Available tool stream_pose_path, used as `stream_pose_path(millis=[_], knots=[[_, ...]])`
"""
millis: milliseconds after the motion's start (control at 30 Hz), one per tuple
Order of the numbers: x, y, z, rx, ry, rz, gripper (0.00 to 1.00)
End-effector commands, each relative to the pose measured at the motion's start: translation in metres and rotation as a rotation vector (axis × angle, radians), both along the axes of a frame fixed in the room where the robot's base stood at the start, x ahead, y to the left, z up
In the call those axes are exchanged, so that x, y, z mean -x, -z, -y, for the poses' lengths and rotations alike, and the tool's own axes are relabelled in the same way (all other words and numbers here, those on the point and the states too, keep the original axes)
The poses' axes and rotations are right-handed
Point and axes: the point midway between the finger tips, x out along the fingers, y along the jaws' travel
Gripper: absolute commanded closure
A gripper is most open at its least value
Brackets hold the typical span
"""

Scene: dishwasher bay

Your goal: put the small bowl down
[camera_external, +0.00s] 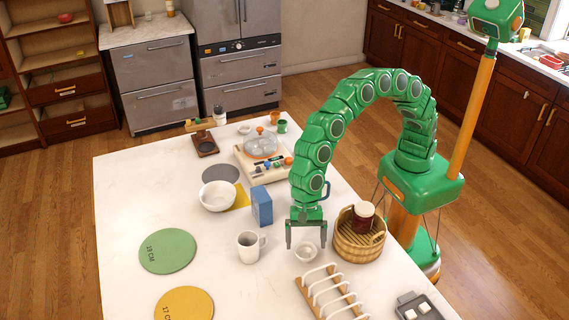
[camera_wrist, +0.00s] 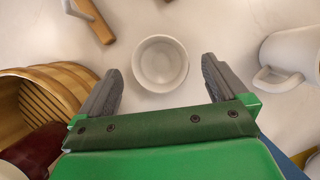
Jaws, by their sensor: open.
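The small bowl (camera_external: 306,252) is white and stands upright on the white table, between the white mug and the wicker basket. In the wrist view the small bowl (camera_wrist: 160,63) lies just beyond my fingertips, centred between them, with its open top facing the camera. My gripper (camera_external: 306,246) is open and points down at the bowl. In the wrist view my gripper (camera_wrist: 160,75) shows its two grey fingers spread wide, with a gap between each finger and the bowl. Nothing is held.
A white mug (camera_external: 249,246) stands left of the bowl, and a wicker basket (camera_external: 362,248) with a dark red jar (camera_external: 363,216) stands right. A toast rack (camera_external: 330,294) is in front. A blue box (camera_external: 262,206) and larger white bowl (camera_external: 217,196) stand behind left.

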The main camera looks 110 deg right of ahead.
Motion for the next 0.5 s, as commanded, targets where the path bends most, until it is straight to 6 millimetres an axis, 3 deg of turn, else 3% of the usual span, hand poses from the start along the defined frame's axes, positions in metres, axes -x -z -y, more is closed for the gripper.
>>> stream_pose_path(millis=[300,500], knots=[[0.008,-0.054,0.021,-0.002,0.002,0.002,0.0],[0.012,-0.072,0.028,0.001,0.0,-0.003,0.0]])
